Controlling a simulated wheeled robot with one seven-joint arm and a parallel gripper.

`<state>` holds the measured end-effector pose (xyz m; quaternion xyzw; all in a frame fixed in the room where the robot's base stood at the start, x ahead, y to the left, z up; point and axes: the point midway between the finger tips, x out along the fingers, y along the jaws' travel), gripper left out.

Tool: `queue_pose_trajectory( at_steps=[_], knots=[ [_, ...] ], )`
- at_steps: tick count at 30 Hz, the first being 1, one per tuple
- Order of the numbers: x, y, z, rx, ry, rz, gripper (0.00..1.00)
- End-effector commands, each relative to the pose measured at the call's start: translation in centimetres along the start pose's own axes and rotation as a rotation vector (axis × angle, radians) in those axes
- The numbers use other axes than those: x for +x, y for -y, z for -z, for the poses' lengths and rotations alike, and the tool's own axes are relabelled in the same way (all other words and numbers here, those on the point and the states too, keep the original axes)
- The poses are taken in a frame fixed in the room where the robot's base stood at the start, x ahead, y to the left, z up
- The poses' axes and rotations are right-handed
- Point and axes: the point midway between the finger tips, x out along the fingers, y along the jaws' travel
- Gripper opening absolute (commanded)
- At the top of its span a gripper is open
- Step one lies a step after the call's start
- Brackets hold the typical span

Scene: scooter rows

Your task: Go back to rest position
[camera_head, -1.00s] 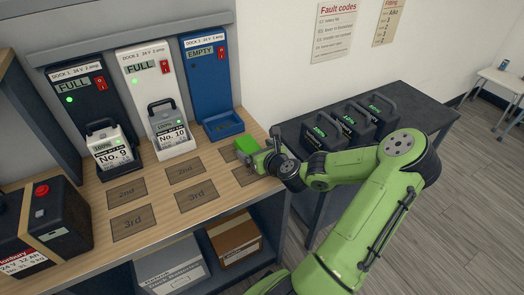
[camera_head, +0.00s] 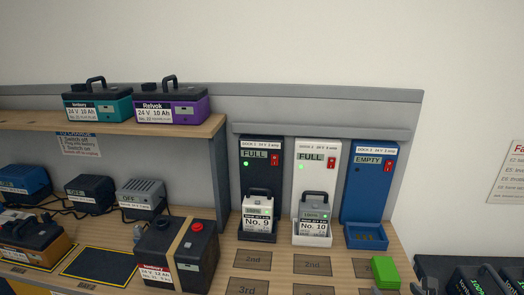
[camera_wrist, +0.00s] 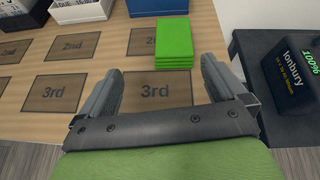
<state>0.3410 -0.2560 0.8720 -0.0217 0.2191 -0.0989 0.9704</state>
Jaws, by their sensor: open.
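My gripper (camera_wrist: 156,92) is open in the wrist view, with its two grey fingers apart over the wooden bench and a "3rd" mark between them. Nothing is between the fingers. A green block that looks like a stack of pads (camera_wrist: 173,43) lies just beyond the fingertips, apart from them. The green stack also shows in the head view (camera_head: 385,272) at the lower right. Only a small part of my gripper shows at the bottom right edge there.
Dock 1 (camera_head: 262,165) and dock 2 (camera_head: 317,170) read FULL and hold batteries No. 9 (camera_head: 258,213) and No. 10 (camera_head: 314,217). The blue dock (camera_head: 368,185) reads EMPTY. A dark side table (camera_wrist: 250,65) with black batteries stands right. A taped battery (camera_head: 180,250) stands left.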

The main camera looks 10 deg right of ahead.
Motion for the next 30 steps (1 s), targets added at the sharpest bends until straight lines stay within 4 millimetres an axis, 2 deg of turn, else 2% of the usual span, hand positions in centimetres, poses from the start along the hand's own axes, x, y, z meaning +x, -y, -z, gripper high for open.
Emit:
queue_pose_trajectory(
  at_steps=[3, 5, 6, 8, 11, 14, 19, 21, 24, 25, 26, 30],
  knots=[
    [0.0, -5.6, -1.1, -0.415, -0.116, -0.191, 0.98],
    [-0.7, -8.4, -1.4, -0.686, -0.176, -0.309, 0.98],
    [-1.4, -10.0, -1.8, -0.867, -0.207, -0.385, 0.98],
    [-2.9, -12.0, -2.5, -1.140, -0.245, -0.493, 0.98],
    [-6.3, -14.5, -4.8, -1.588, -0.275, -0.654, 0.98],
    [-10.6, -16.4, -8.2, -2.001, -0.261, -0.778, 0.98],
    [-19.8, -19.1, -13.9, -2.584, -0.108, -0.909, 0.98],
    [-23.6, -19.7, -15.3, -2.764, 0.006, -0.940, 0.98],
    [-27.7, -19.9, -16.1, -2.933, 0.174, -0.969, 0.98],
    [-28.5, -19.9, -16.1, -2.966, 0.216, -0.974, 0.98],
    [-29.1, -19.9, -16.1, 2.961, -0.249, 0.969, 0.98],
    [-30.1, -19.9, -15.9, 2.910, -0.301, 0.953, 0.98]
  ],
)
